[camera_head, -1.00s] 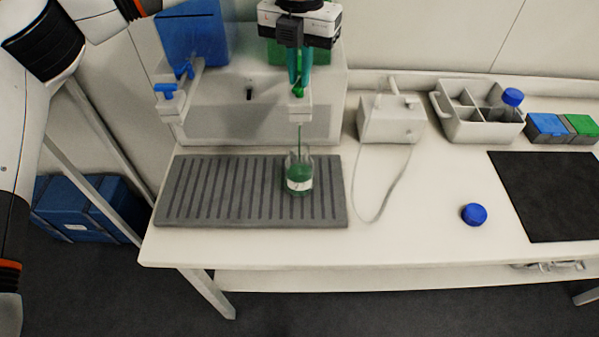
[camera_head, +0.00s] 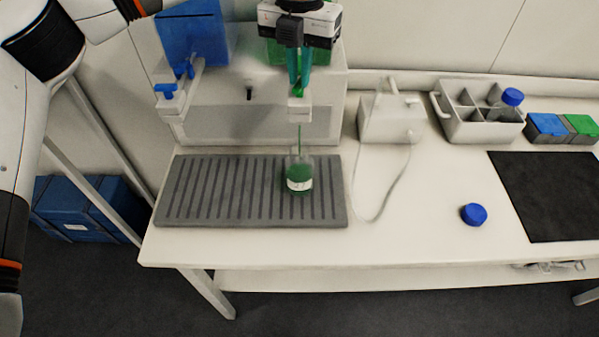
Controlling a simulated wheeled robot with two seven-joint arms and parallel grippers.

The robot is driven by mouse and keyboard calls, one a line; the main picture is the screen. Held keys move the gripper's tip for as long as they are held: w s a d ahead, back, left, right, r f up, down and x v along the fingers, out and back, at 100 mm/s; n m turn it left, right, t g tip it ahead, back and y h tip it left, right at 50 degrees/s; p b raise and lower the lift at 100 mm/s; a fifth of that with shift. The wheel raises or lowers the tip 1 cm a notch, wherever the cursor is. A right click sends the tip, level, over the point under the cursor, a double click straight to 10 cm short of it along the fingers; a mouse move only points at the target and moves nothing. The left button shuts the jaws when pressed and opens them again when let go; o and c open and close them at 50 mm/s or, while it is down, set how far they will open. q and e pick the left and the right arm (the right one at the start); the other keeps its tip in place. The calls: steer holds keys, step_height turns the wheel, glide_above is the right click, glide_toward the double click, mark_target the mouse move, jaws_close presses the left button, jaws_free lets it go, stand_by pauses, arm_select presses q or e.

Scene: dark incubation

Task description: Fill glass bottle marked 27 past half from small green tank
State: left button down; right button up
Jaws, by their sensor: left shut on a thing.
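The glass bottle marked 27 (camera_head: 299,176) stands upright on the grey slatted drip tray (camera_head: 215,195), under the spout (camera_head: 299,108) of the small green tank (camera_head: 271,52). A thin green stream runs from the spout into the bottle. Green liquid stands above the bottle's middle, around and above its white label. My left gripper (camera_head: 299,82) reaches down in front of the green tank, its fingers shut on the green tap handle (camera_head: 298,92). The gripper body hides much of the tank. My right gripper is not in view.
A blue tank (camera_head: 196,38) with its own tap stands to the left. A white device (camera_head: 391,120) with a cable, a divided caddy (camera_head: 470,127), a loose blue cap (camera_head: 474,214) and a black mat (camera_head: 550,190) are to the right. The table front is clear.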

arm_select(q)
steer(key=shift+r+m+p, duration=0.15)
steer(key=shift+m+p, duration=0.3)
steer(key=shift+m, duration=0.65)
steer(key=m+p, duration=0.1)
steer(key=m, duration=0.3)
steer(key=m+p, duration=0.1)
steer(key=m, duration=0.3)
steer(key=shift+m, duration=0.4)
steer(key=m, duration=0.2)
steer(key=shift+m, duration=0.3)
steer(key=c, duration=1.3)
jaws_free()
